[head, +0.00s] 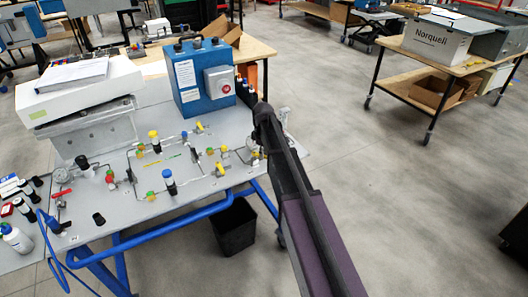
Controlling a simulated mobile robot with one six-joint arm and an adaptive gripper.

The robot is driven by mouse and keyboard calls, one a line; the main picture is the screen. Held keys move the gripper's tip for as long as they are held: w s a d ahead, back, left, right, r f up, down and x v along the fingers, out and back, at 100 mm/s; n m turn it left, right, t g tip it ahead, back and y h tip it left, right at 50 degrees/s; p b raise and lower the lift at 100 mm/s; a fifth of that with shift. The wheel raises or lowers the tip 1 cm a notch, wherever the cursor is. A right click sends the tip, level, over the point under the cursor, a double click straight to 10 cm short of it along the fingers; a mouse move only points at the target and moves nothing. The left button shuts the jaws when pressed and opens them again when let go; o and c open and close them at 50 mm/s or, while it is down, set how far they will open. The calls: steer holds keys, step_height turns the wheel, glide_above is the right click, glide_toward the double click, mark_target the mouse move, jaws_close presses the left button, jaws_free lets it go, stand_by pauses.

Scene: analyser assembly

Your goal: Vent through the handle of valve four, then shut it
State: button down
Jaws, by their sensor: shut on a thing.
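My dark arm reaches from the bottom of the head view to the right end of the grey valve panel (205,185). My gripper (262,148) is small and mostly hidden by my arm there, low beside the panel's rightmost silver fitting (248,148). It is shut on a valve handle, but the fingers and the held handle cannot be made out. Yellow-handled valves (222,149) stand left of it along the thin piping. Red handles (128,175) show further left. The valve numbers are too small to read, so I cannot tell which is valve four.
A blue box with a red button (205,82) stands at the panel's back. A pressure gauge (61,176), a white bottle (16,238) and a blue hose (48,250) are at the left. A black bin (234,226) stands below.

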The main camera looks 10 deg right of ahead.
steer(key=m, duration=0.2)
steer(key=s+a+m, duration=0.1)
steer(key=shift+m, duration=0.4)
steer(key=shift+s+a+m, duration=0.15)
steer(key=shift+a+m, duration=0.1)
steer(key=shift+m, duration=0.65)
steer(key=shift+s+a+m, duration=0.15)
steer(key=shift+a+m, duration=0.1)
steer(key=shift+m, duration=0.65)
steer(key=c, duration=0.6)
jaws_free()
steer(key=shift+w+d, duration=0.1)
